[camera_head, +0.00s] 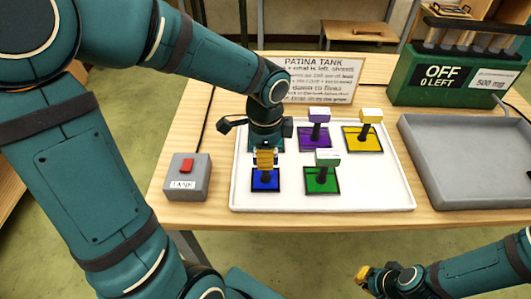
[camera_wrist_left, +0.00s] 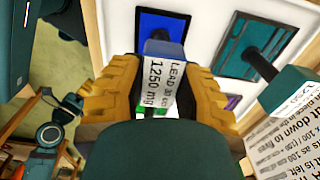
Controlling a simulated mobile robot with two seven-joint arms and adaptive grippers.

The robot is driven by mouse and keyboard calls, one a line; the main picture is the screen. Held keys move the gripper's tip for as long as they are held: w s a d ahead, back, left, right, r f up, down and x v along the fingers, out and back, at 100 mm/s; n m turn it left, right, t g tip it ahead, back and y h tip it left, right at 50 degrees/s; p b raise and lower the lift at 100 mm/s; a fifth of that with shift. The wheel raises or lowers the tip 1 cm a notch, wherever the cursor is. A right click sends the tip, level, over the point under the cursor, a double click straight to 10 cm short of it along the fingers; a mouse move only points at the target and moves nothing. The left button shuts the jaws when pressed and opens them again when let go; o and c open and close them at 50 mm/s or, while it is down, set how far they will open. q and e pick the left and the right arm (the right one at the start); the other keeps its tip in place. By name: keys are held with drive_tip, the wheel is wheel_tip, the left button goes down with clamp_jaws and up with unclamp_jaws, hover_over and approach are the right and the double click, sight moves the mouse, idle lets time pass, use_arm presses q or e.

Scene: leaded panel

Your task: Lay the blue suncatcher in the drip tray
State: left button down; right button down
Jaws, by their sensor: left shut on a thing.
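The blue suncatcher (camera_head: 265,182) is a square dark-framed blue panel with an upright handle, at the front left of the white tray (camera_head: 385,202). My left gripper (camera_head: 265,158) is above the panel, shut on its handle block. In the left wrist view the yellow fingers (camera_wrist_left: 158,88) flank the block, which has a label reading LEAD and 1250 mg; the blue panel (camera_wrist_left: 172,32) shows beyond it. I cannot tell whether the panel touches the tray. A shallow grey tray (camera_head: 450,160), apparently the drip tray, is empty at the right. My right gripper (camera_head: 362,276) is low, off the table's front.
Green (camera_head: 322,182), purple (camera_head: 315,138), yellow (camera_head: 362,140) and teal (camera_wrist_left: 250,45) suncatchers stand close by in the white tray. A grey TANK switch box (camera_head: 187,177) is left. A sign (camera_head: 320,80) and green unit (camera_head: 455,75) reading OFF, 0 LEFT are behind.

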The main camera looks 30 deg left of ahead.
use_arm(q)
drive_tip(key=shift+f, duration=0.15)
drive_tip(key=c, duration=0.7)
unclamp_jaws()
drive_tip(key=shift+c, duration=0.2)
drive_tip(key=shift+r, duration=0.35)
wheel_tip(320, 180, up, 12)
drive_tip(key=p, duration=0.3)
drive_tip(key=shift+f, duration=0.15)
